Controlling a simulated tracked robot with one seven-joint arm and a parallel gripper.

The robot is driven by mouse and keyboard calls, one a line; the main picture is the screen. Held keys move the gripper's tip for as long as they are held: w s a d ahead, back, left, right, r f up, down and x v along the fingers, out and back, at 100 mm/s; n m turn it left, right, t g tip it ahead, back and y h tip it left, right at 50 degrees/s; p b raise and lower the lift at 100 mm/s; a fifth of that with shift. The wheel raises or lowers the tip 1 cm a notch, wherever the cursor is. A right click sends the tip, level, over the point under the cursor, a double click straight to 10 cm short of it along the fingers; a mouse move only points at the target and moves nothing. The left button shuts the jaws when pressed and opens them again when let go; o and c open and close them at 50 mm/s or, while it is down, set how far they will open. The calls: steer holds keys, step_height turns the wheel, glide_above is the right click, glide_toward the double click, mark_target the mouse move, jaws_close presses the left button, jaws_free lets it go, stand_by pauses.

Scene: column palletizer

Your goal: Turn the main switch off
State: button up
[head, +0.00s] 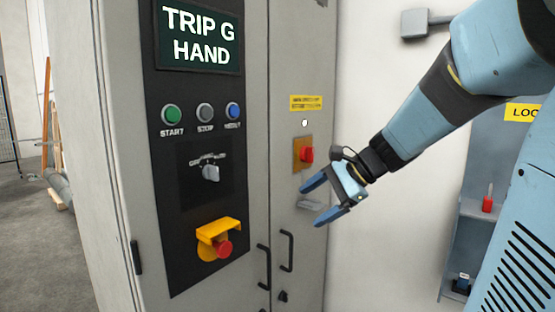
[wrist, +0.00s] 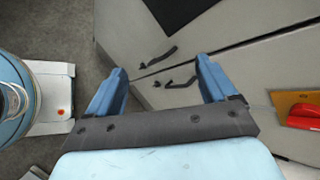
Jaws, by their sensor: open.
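The main switch (head: 307,154) is a red knob on an orange-yellow plate on the right-hand door of the grey cabinet (head: 284,60). Its red knob also shows at the right edge of the wrist view (wrist: 304,118), partly cut off. My gripper (head: 310,206) is open and empty, in front of the cabinet and below and slightly right of the switch in the head view. In the wrist view my gripper (wrist: 160,66) points toward the cabinet's door handles, with the switch outside its right finger. Neither finger appears to touch the switch.
The left panel has a display (head: 200,38), several buttons, a selector knob (head: 210,173) and a red emergency button (head: 223,248) under a yellow guard. Black door handles (head: 287,251) stick out below. A blue-grey board with a red padlock (head: 487,204) stands right.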

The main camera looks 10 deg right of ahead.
steer(key=w+d+r+m+t+y, duration=0.25)
steer(key=w+d+m, duration=0.3)
steer(key=w, duration=0.35)
steer(key=m+t, duration=0.7)
steer(key=m, duration=0.1)
glide_toward(313, 158)
steer(key=shift+m+g+y, duration=0.25)
steer(key=shift+y, duration=0.2)
steer(key=x, duration=1)
steer(key=shift+w+d+f, duration=0.15)
steer(key=shift+w, duration=0.15)
steer(key=shift+c, duration=0.3)
steer(key=c, duration=1)
